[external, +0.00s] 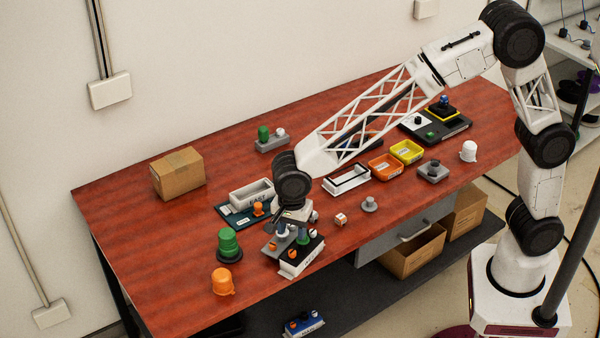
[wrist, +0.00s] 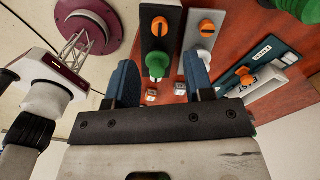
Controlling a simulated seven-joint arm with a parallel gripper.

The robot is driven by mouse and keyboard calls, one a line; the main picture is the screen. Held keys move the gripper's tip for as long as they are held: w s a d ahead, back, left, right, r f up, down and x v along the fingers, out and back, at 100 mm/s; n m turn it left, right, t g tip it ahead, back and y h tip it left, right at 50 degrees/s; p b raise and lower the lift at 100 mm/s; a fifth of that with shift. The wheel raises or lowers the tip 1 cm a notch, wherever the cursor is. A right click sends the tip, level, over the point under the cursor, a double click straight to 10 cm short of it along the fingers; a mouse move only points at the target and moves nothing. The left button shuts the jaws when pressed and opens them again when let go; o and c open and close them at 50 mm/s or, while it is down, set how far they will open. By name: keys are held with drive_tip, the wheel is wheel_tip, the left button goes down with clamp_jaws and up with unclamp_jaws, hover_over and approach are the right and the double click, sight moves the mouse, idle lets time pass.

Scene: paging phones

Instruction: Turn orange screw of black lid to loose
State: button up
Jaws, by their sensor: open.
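The black lid (wrist: 147,42) is a narrow plate with an orange screw (wrist: 160,26) at one end and a green knob (wrist: 157,65) at the other. In the external view the black lid (external: 308,252) sits on a white box near the table's front edge, with its orange screw (external: 292,254) at the near end. My gripper (wrist: 160,62) is open and points down over the lid. In the wrist view its blue fingers stand either side of the green knob, apart from it, and the orange screw lies beyond the fingertips. In the external view my wrist partly hides the lid's far end.
A grey plate (wrist: 196,32) with its own orange screw (wrist: 208,28) lies beside the black lid. A green knob (external: 229,243) and an orange knob (external: 222,282) stand to the left. A dark blue tray (external: 232,217) and a small cube (external: 340,219) are nearby.

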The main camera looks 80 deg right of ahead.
sight(292, 251)
drive_tip(key=shift+f, duration=0.1)
idle(0.3)
drive_tip(key=shift+f, duration=3.8)
clamp_jaws()
